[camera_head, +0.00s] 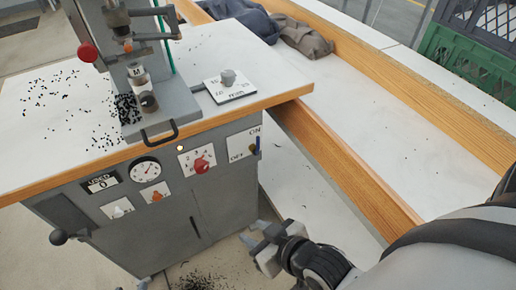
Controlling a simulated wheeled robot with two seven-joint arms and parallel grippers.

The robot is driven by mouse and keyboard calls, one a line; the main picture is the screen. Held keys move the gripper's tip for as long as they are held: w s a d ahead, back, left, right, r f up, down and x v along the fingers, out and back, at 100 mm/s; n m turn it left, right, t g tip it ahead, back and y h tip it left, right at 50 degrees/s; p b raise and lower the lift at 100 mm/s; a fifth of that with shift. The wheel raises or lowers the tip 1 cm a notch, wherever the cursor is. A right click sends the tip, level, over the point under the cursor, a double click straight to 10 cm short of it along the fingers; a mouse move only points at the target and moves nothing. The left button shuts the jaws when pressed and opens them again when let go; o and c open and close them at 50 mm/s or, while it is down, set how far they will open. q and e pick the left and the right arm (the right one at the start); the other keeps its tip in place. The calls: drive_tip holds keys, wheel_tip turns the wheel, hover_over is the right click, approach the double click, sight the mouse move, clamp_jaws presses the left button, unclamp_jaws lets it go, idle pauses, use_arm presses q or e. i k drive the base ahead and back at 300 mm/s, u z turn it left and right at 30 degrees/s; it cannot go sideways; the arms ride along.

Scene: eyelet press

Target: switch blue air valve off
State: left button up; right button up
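The blue air valve (258,145) is on a white ON/OFF plate (242,147) at the right end of the press cabinet's front panel. Its small blue lever stands roughly upright, its top close to the word ON; OFF is printed lower left. My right gripper (251,232) is below the valve, in front of the cabinet's lower right side and clear of the lever. Its fingers look apart, with nothing between them. My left gripper does not show.
The panel also carries a red knob (201,165), a gauge (146,169), a counter (101,183) and small switches. The white worktop (60,105) overhangs the panel. A wooden-edged bench (355,180) stands to the right. A green crate (470,70) is at the upper right.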

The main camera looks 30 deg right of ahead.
sight(256, 153)
drive_tip(key=u, duration=0.95)
drive_tip(key=k, duration=0.5)
drive_tip(key=z, duration=2.1)
